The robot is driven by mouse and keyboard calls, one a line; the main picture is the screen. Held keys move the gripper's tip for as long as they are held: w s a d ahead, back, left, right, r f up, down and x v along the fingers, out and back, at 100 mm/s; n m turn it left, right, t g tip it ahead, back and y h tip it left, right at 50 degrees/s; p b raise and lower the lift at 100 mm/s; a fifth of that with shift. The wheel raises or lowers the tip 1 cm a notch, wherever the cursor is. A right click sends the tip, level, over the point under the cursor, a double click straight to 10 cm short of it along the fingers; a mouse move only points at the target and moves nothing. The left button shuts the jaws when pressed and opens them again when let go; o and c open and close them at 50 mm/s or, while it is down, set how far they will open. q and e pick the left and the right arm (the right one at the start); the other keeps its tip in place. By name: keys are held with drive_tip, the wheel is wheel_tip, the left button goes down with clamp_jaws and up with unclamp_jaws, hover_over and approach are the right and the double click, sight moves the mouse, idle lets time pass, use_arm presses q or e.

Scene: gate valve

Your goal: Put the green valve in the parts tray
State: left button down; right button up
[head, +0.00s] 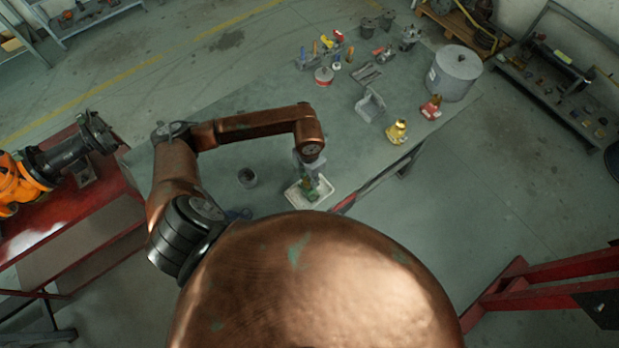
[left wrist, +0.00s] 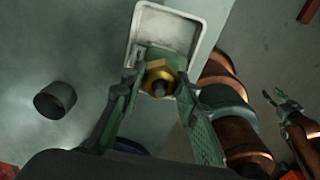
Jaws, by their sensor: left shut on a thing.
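The green valve (head: 307,190), with a brass hex nut facing the camera in the left wrist view (left wrist: 159,76), is between the fingers of my left gripper (head: 309,177). That gripper is shut on it, with a finger on each side. The parts tray (head: 291,196) is a shallow pale tray at the table's near edge. The valve shows over the tray's area; the left wrist view shows the tray's rim (left wrist: 134,22) just beyond it. Whether the valve touches the tray floor I cannot tell. My right gripper (left wrist: 279,97) shows apart-fingered and empty in the left wrist view.
A dark grey cup (head: 247,177) stands left of the tray. A yellow valve (head: 397,132), a red fitting (head: 431,108) and a large grey cylinder (head: 453,72) stand toward the table's right end. Several small tools lie at the back. The table's middle is clear.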

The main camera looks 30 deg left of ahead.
use_arm(q)
drive_tip(key=shift+f, duration=0.1)
drive_tip(key=shift+f, duration=0.1)
drive_tip(key=c, duration=1.5)
unclamp_jaws()
drive_tip(key=shift+w+r, duration=0.1)
drive_tip(key=shift+r, duration=0.45)
wheel_tip(320, 180, up, 11)
drive_tip(key=b, duration=0.1)
drive_tip(key=shift+b, duration=0.4)
